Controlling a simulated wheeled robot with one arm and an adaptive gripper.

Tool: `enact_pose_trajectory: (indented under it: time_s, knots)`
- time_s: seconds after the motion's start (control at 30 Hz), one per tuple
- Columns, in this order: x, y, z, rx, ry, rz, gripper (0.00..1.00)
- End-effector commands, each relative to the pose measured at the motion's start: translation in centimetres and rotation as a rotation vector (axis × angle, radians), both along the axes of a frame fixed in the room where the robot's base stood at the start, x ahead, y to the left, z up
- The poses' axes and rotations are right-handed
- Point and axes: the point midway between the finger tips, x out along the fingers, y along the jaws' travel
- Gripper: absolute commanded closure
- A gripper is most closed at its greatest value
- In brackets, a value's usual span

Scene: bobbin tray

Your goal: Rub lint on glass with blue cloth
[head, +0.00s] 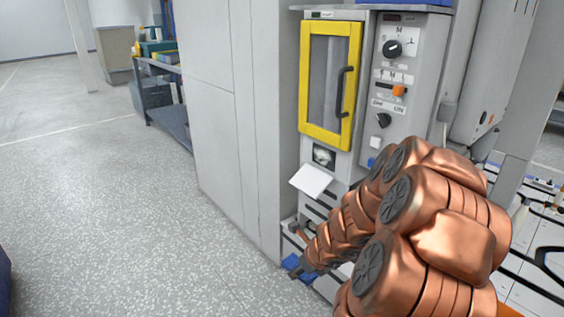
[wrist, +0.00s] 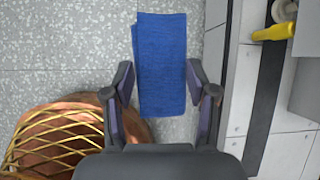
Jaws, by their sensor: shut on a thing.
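The glass (head: 323,80) is a tall pane in a yellow-framed door with a dark handle, upper middle of the head view. I cannot make out lint on it at this size. The blue cloth (wrist: 162,50) is a folded rectangle between my fingers in the wrist view, hanging beyond the fingertips over the speckled floor. It also shows small and partly hidden in the head view (head: 290,262). My gripper (wrist: 160,82) is shut on the cloth. In the head view it is low, well below the glass, beside the cabinet's lower front.
A control panel (head: 398,70) with knobs is right of the door. A white sloped sheet (head: 311,180) juts out below it. A wire basket (wrist: 50,145) is lower left in the wrist view; a yellow-handled item (wrist: 272,33) lies upper right. Open floor (head: 110,230) spreads left.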

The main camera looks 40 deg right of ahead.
Motion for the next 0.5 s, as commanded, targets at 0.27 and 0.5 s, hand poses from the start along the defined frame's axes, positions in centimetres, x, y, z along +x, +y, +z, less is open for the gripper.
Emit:
enact_pose_trajectory:
  time_s: [0.27,0.5]
  knots:
    - [2.9,-4.4,1.6,-0.266,-0.026,0.088,0.71]
    - [6.4,-6.9,4.6,-0.512,-0.052,0.124,0.71]
